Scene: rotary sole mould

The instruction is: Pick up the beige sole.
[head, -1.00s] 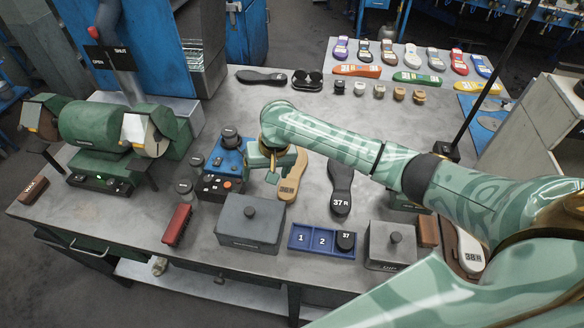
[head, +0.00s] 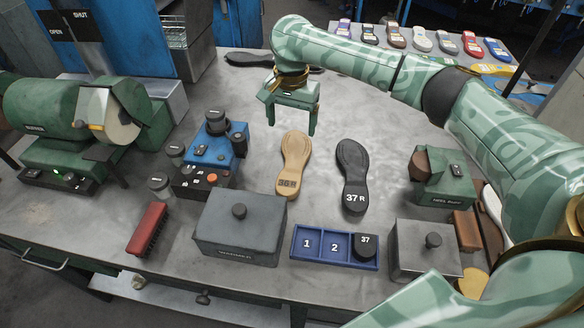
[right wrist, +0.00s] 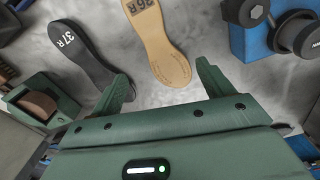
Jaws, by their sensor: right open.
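The beige sole (head: 294,163), marked 36R or 38R, lies flat on the grey metal table in the head view. It also shows in the right wrist view (right wrist: 158,42), in line with the space between my fingers. My right gripper (head: 291,130) is open and empty, above and just beyond the sole's toe end, apart from it. Both its fingers show in the right wrist view (right wrist: 165,80). My left gripper is not in view.
A black sole (head: 352,175) marked 37R lies right of the beige one. A blue device (head: 217,145) stands to the left. A grey lidded box (head: 240,228) and a blue numbered tray (head: 334,262) lie in front. A green device (head: 443,178) stands at right.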

